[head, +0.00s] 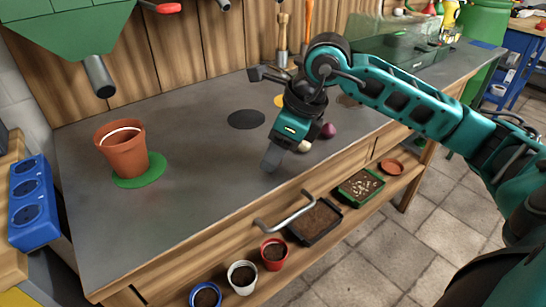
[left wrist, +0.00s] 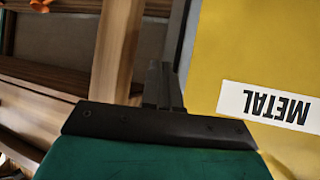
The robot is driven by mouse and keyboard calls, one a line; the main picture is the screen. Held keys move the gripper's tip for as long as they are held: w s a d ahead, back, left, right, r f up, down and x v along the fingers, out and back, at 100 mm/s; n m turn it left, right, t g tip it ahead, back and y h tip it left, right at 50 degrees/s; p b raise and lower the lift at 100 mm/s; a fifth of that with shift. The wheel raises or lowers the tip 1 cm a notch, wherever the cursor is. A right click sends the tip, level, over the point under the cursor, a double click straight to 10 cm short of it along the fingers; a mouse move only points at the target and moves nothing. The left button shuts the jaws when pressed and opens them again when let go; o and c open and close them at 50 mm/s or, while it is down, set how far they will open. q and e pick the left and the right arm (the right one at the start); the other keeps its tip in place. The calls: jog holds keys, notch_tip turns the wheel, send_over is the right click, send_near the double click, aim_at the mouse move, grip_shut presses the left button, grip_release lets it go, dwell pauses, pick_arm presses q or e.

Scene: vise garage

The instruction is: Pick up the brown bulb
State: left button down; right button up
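No clearly brown bulb shows in the head view. A pale cream bulb (head: 304,147) and a dark purple-red bulb (head: 328,130) lie on the grey bench top (head: 200,200), partly behind my right gripper. Another bulb could be hidden behind it. My right gripper (head: 271,158) points down over the bench, just left of the pale bulb. One grey finger shows, and its opening cannot be judged. My left gripper (left wrist: 164,88) shows only in the left wrist view, its dark fingers close together with nothing seen between them.
A terracotta pot (head: 121,148) stands on a green disc (head: 141,172) at the left. A black disc (head: 246,119) lies on clear bench. Small pots and trays of soil sit on a lower shelf. A yellow bin marked METAL (left wrist: 240,60) stands beside my left gripper.

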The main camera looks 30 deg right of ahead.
jog(key=c, duration=0.7)
jog(key=shift+r, duration=0.1)
notch_tip(320, 180, up, 20)
jog(key=p, duration=0.5)
